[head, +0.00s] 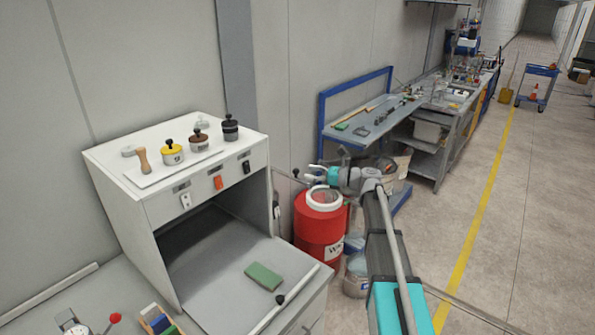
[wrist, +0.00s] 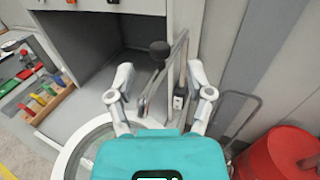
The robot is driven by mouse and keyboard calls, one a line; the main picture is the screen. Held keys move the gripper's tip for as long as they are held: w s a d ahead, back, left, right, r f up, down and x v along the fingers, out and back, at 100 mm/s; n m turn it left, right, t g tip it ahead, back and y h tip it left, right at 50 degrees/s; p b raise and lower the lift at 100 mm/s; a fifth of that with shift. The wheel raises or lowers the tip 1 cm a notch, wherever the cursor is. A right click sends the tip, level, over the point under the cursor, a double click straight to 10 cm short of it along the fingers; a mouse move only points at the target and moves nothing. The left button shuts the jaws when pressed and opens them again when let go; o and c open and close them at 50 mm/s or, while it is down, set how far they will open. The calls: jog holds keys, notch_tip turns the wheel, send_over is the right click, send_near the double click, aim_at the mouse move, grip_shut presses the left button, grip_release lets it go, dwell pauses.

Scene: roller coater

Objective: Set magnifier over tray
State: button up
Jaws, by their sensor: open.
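The magnifier's white ring with its glass (head: 338,202) is in front of the red drum in the head view, below my gripper. Its rim also fills the lower left of the wrist view (wrist: 72,148). A jointed grey arm with a black knob (wrist: 160,50) rises beside it; the knob shows in the head view (head: 295,173). My gripper (head: 312,173) is open and empty. In the wrist view its fingers (wrist: 160,68) stand apart on either side of the knob's line. I cannot tell whether they touch the arm. I cannot tell for certain which surface is the tray.
A white cabinet (head: 165,215) with an open bay stands left, with several pots on top. A green block (head: 264,276) lies on its grey work surface. The red drum (head: 320,238) stands right of it.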

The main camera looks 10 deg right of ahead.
aim_at(296, 169)
jog(key=shift+x, duration=2.65)
grip_shut()
